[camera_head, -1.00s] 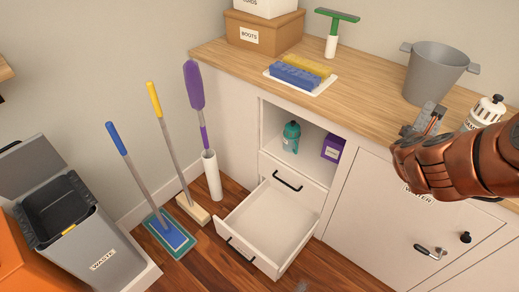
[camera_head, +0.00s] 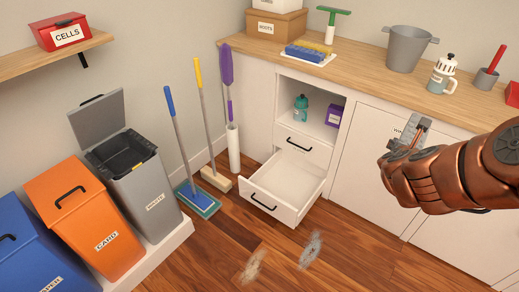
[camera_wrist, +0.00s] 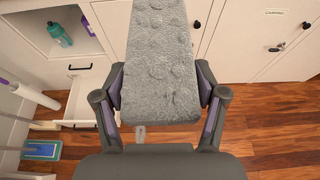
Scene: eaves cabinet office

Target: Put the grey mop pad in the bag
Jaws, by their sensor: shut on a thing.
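The grey mop pad (camera_wrist: 160,50), a fluffy slab with round bumps, fills the upper middle of the wrist view. My gripper (camera_wrist: 163,98) is shut on it, one finger against each long side. In the head view my gripper (camera_head: 413,132) is at the right, in front of the cabinet doors; the pad is hard to make out there. I see no separate bag for certain.
Orange (camera_head: 95,225) and blue (camera_head: 38,250) bins stand left of the grey one. A blue-handled mop (camera_head: 180,140), other long-handled tools and an open drawer (camera_head: 285,185) stand between bins and cabinet. The wooden floor has two dusty patches (camera_head: 310,248) and is otherwise clear.

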